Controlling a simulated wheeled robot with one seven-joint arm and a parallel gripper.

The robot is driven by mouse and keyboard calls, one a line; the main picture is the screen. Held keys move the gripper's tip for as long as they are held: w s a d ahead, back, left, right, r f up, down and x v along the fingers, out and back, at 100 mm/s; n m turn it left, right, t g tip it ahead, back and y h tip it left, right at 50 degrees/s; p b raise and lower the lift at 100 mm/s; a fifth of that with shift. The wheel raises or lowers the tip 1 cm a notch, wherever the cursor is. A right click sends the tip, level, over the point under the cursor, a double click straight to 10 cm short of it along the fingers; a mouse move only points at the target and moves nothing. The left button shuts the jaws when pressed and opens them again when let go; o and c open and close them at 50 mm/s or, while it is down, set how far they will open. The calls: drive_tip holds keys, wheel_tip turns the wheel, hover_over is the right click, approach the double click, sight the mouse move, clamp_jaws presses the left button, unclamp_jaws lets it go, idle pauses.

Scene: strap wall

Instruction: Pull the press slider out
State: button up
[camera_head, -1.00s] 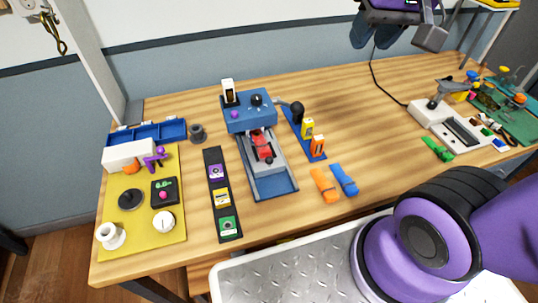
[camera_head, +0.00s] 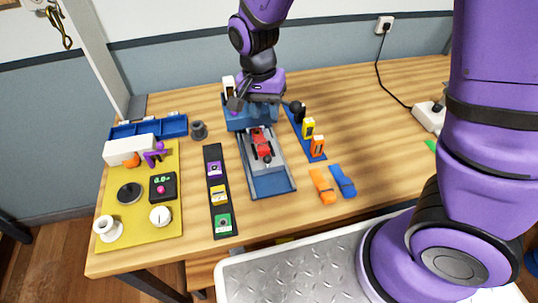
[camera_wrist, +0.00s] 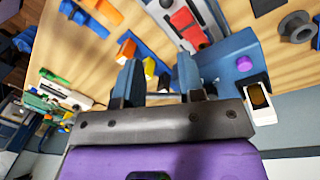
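The blue press (camera_head: 240,122) stands at the back middle of the table. A grey slider tray (camera_head: 272,184) with a blue front extends from it toward the front edge, and a red toy car (camera_head: 261,146) sits on it. My gripper (camera_head: 247,103) is over the press body and hides much of its top. In the wrist view my gripper (camera_wrist: 158,82) has its fingers apart, with no object clearly held. The press body (camera_wrist: 235,62) is right of the fingers there, and the red car (camera_wrist: 184,20) is above them. Whether a finger touches the press cannot be told.
A blue strip with yellow (camera_head: 308,127) and orange (camera_head: 318,146) blocks and a black ball (camera_head: 297,107) stands right of the press. A black strip (camera_head: 217,166) with coloured blocks lies left. Orange (camera_head: 322,186) and blue (camera_head: 343,181) pieces lie at front right.

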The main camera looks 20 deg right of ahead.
approach(266, 157)
drive_tip(key=shift+m+h, duration=0.3)
drive_tip(key=shift+m, duration=0.1)
drive_tip(key=f, duration=0.6)
drive_tip(key=d+f, duration=0.1)
drive_tip(key=f, duration=0.2)
drive_tip(key=shift+s+f, duration=0.3)
drive_tip(key=shift+f, duration=0.05)
drive_tip(key=shift+c, duration=0.2)
clamp_jaws()
